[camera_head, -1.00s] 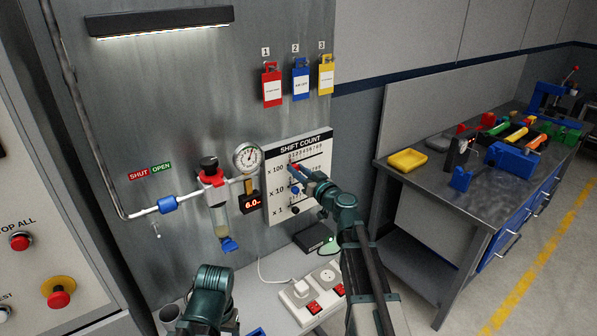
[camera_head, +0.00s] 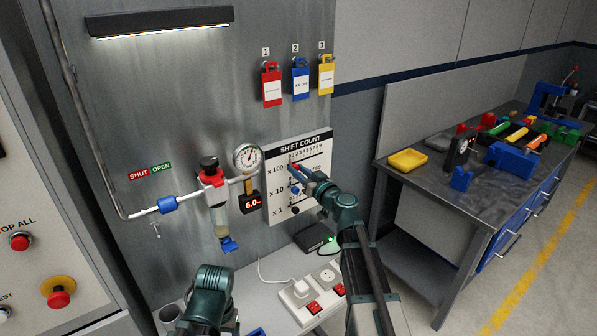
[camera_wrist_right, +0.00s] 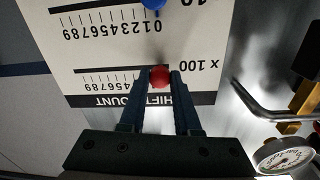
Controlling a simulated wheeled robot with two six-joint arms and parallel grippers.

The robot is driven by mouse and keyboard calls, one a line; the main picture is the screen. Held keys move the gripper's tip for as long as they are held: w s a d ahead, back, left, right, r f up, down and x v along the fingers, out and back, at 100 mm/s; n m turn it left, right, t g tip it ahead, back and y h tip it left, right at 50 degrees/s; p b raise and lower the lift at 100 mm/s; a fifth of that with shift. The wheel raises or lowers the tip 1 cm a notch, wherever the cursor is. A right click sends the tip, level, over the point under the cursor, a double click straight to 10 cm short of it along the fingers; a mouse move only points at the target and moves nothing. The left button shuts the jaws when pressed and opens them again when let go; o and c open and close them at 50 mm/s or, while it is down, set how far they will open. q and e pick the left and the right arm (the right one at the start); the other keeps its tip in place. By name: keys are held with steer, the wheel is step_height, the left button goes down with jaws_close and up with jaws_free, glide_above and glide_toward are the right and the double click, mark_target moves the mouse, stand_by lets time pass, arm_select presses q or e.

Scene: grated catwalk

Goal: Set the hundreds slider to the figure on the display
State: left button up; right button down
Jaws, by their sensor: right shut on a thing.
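The white SHIFT COUNT board (camera_head: 273,212) hangs on the metal wall with three slider rows, x 100, x 10 and x 1. My right gripper (camera_head: 297,171) is at the x 100 row. In the right wrist view, its fingers (camera_wrist_right: 160,80) are shut on the red knob (camera_wrist_right: 160,77), near the 0 end of that scale; the fingers hide several digits. The blue x 10 knob (camera_wrist_right: 152,3) is also near 0. The black x 1 knob (camera_head: 295,210) sits lowest. A small red-lit display (camera_head: 250,203) reads about 6.0, its end unclear.
A round gauge (camera_head: 247,157) and piping are left of the board. Below are a power strip (camera_head: 312,300) and a black box (camera_head: 314,238) with a green light. Three coloured tags hang above. A workbench (camera_head: 420,185) with tools stands at right.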

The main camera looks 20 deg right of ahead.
steer(key=shift+d, duration=0.15)
steer(key=w+d, duration=0.1)
steer(key=d, duration=0.1)
steer(key=w+d, duration=0.1)
steer(key=d, duration=0.2)
steer(key=w+d, duration=0.1)
steer(key=d, duration=0.1)
steer(key=shift+d, duration=0.4)
steer(key=c, duration=0.6)
jaws_free()
steer(key=shift+s, duration=0.1)
steer(key=v, duration=1.3)
steer(key=shift+s+d, duration=0.1)
steer(key=shift+s, duration=0.25)
